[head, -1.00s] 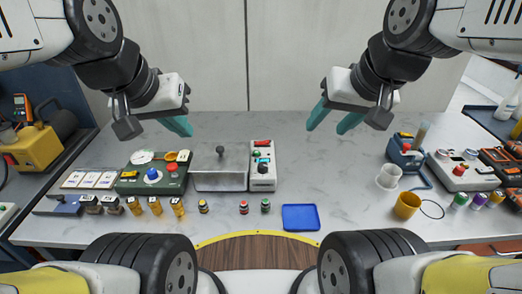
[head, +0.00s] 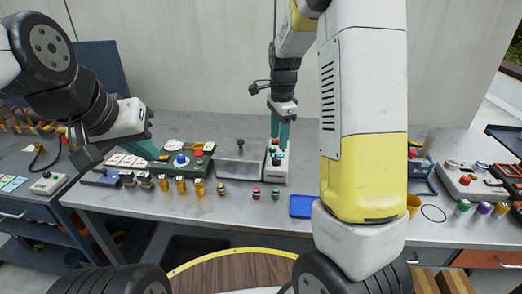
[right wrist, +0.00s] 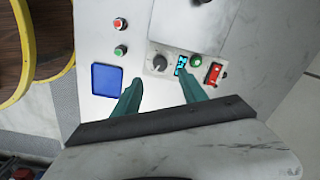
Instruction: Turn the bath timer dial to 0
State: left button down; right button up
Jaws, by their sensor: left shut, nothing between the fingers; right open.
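The bath timer appears to be the white control box (head: 275,174) on the table, right of the grey metal box. In the right wrist view its black dial (right wrist: 158,61) sits beside a lit blue display (right wrist: 181,65), a green button (right wrist: 196,61) and a red switch (right wrist: 214,74). The dial's setting is too small to read. My right gripper (head: 279,146) points down over the box. In the right wrist view its open teal fingers (right wrist: 160,90) are spread, with the dial beyond the gap, apart from both. My left gripper (head: 150,150) is shut and empty, above the table's left part.
The grey metal box (head: 240,165) stands left of the control box. A green panel (head: 198,172) with blue and red buttons is farther left. Several small jars line the front. A blue tray (head: 301,206) lies front right. My right arm hides part of the right side.

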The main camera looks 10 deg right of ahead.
aim_at(277, 158)
jog(key=f, duration=0.8)
jog(key=shift+w, duration=0.2)
grip_shut()
